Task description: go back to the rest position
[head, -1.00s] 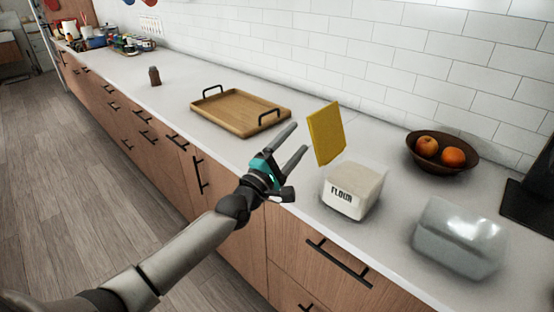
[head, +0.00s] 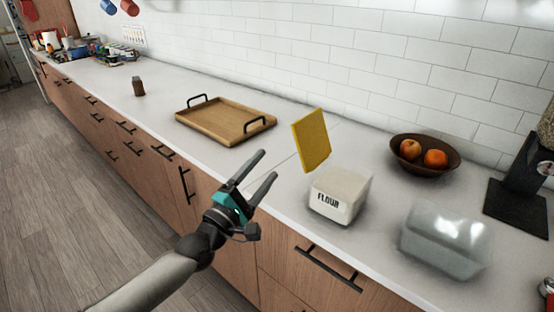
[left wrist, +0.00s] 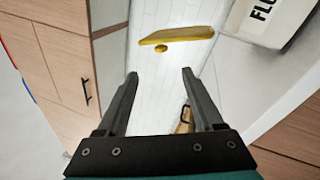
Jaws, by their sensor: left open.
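My left gripper (head: 268,166) is open and empty, over the counter's front edge. Its two fingers also show apart in the left wrist view (left wrist: 159,75), with nothing between them. A white box marked FLOUR (head: 338,195) stands on the counter to its right. A flat yellow piece (head: 311,140) is tilted up behind the box; I cannot tell what holds it up. In the left wrist view the yellow piece (left wrist: 178,34) has a small round knob beside it. My right gripper is in neither view.
A wooden tray (head: 226,121) with black handles lies behind the gripper. A glassy container (head: 446,240), a brown bowl (head: 424,165) with fruit and a black stand (head: 515,205) are on the right. A brown shaker (head: 138,86) stands at left. The floor (head: 70,200) at left is clear.

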